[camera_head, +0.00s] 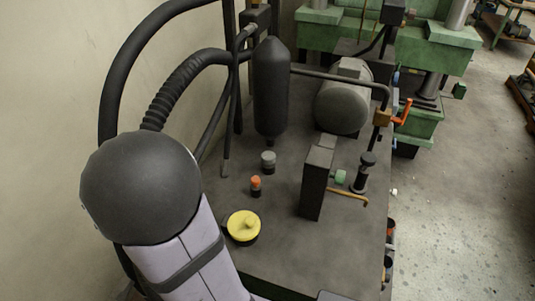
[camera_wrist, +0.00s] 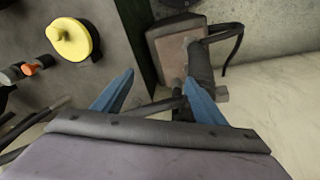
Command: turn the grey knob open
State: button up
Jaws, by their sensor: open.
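The grey knob (camera_head: 268,160) stands upright on the dark bench top in the head view, behind a small orange-capped knob (camera_head: 255,183). In the wrist view a greyish round piece (camera_wrist: 10,75) at the left edge, beside the orange cap (camera_wrist: 32,66), looks like the same knob, partly cut off. My gripper (camera_wrist: 160,77) shows as two blue fingers spread apart with nothing between them. It is well to the side of the knobs, over the bench edge. The head view does not show the fingers, only my arm at lower left.
A yellow cap (camera_head: 243,226) sits nearest my arm. A black upright box (camera_head: 317,183) with a copper-coloured lever stands to the right. A black cylinder (camera_head: 271,88) and a grey motor (camera_head: 343,102) stand behind. Hoses hang at the left. Bare bench top lies around the knobs.

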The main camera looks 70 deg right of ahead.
jog(key=s+d+r+m+h+p, duration=0.1)
jog(key=s+d+r+m+p, duration=0.15)
jog(key=d, duration=0.35)
jog(key=s+d+r+m+p, duration=0.2)
jog(key=d+p, duration=0.2)
jog(key=d, duration=0.2)
jog(key=s+d+r+m+h+p, duration=0.1)
jog(key=s+d+r+m+p, duration=0.15)
jog(key=d, duration=0.35)
jog(key=m+h+b, duration=0.5)
jog(key=h+b, duration=0.5)
jog(key=b, duration=0.9)
send_near(267, 160)
jog(key=x, duration=0.4)
jog(key=shift+s+t, duration=0.2)
jog(key=shift+t, duration=0.1)
jog(key=shift+p+x, duration=0.65)
jog(key=shift+x, duration=2.95)
